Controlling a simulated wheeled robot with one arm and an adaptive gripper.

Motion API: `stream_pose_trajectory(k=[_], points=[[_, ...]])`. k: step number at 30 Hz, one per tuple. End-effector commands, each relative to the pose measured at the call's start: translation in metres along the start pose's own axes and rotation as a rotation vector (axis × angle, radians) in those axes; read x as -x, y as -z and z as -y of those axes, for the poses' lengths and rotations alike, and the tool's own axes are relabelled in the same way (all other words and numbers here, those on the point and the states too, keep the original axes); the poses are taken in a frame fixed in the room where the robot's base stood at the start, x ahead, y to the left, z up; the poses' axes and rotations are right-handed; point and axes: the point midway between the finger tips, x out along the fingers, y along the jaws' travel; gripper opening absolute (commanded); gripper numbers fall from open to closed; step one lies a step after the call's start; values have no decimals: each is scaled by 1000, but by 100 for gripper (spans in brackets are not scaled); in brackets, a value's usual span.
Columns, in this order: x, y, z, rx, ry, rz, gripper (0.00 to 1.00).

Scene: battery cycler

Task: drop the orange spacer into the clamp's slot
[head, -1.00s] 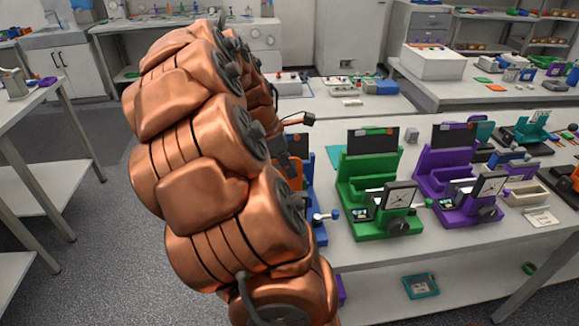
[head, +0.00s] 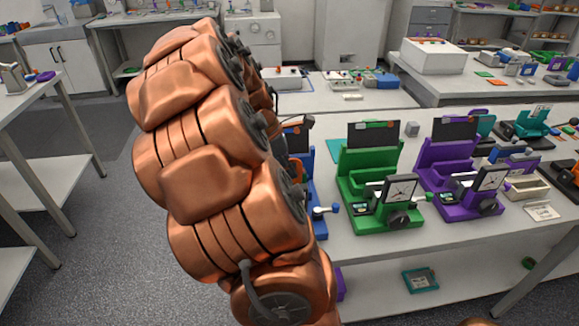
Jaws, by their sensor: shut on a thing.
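My copper arm covers the left middle of the head view, and my gripper's fingers are hidden behind it. Only a small dark piece near the wrist shows past the arm's right side. I cannot make out the orange spacer. A blue clamp fixture (head: 309,195) stands on the bench right beside the arm, mostly covered by it. Its slot is not visible. A green clamp fixture (head: 352,190) and a purple clamp fixture (head: 436,180) stand to its right, each with a dark back panel and a dial gauge in front.
The fixtures stand on a pale bench (head: 345,245) with a lower shelf holding a teal tray (head: 420,281). A beige open box (head: 527,189) and a teal fixture (head: 530,125) are farther right. A side table (head: 50,90) stands at the left, with open floor between.

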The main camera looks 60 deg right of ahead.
Motion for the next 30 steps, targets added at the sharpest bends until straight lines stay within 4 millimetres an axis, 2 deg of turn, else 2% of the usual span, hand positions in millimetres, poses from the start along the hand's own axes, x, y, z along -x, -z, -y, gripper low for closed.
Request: stream_pose_trajectory(k=[9, 10, 18, 30], points=[[-4, 1, 1, 0, 6, -1, 0], [-4, 1, 1, 0, 6, -1, 10], [-4, 2, 2, 0, 7, -2, 37], [2, 1, 0, 1, 2, -2, 37]])
